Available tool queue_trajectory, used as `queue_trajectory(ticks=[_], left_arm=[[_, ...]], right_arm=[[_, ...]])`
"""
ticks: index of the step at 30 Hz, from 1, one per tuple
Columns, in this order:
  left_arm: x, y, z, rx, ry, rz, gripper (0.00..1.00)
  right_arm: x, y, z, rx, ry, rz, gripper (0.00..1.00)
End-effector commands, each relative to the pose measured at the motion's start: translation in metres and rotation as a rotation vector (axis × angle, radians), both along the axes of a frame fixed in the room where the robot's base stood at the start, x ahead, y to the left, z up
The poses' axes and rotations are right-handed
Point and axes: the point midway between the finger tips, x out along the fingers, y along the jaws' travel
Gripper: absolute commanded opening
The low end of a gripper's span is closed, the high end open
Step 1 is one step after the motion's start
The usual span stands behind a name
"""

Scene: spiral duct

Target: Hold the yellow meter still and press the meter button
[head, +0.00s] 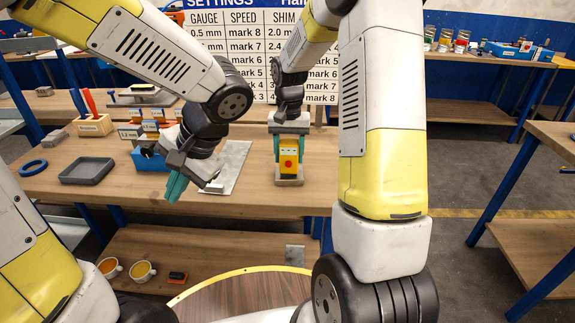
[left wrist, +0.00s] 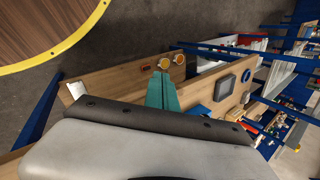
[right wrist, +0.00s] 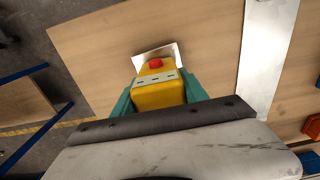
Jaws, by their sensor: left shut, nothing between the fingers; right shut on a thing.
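The yellow meter (head: 289,158) stands upright on a small base on the workbench, with a red button on its front. In the right wrist view the yellow meter (right wrist: 158,92) sits between the teal fingers, and its red button (right wrist: 155,63) shows at the far end. My right gripper (head: 289,140) is shut on the meter from above. My left gripper (head: 175,187) is shut and empty, to the left of the meter near the bench's front edge, tilted downward. Its teal fingers (left wrist: 162,92) are together in the left wrist view, which does not show the meter.
A metal plate (head: 236,158) lies left of the meter. A dark tray (head: 87,171), a blue ring (head: 33,168) and a wooden holder (head: 92,126) with tools are further left. A settings board (head: 250,40) stands behind. Cups (head: 141,271) stand on the lower shelf. Bench right of the meter is clear.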

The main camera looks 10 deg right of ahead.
Motion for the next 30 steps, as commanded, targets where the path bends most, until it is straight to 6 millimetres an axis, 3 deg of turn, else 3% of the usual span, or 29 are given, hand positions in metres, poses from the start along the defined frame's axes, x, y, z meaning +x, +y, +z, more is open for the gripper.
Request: queue_trajectory(ticks=[8, 12, 21, 25, 30], left_arm=[[0.040, -0.061, -0.026, 0.305, -0.063, -0.289, 0.00], [0.054, -0.107, -0.044, 0.407, -0.141, -0.446, 0.00], [0.053, -0.208, -0.087, 0.476, -0.325, -0.735, 0.00], [0.048, -0.231, -0.097, 0.470, -0.371, -0.794, 0.00], [0.045, -0.241, -0.101, 0.466, -0.393, -0.819, 0.00]], right_arm=[[0.000, 0.000, 0.000, 0.000, -0.001, 0.000, 0.00], [0.000, 0.000, 0.000, 0.000, -0.001, 0.000, 0.00], [0.000, 0.000, 0.000, 0.000, -0.001, 0.000, 0.00], [0.000, 0.000, 0.000, 0.000, -0.001, 0.000, 0.00], [0.000, 0.000, 0.000, 0.000, -0.001, 0.000, 0.00]])
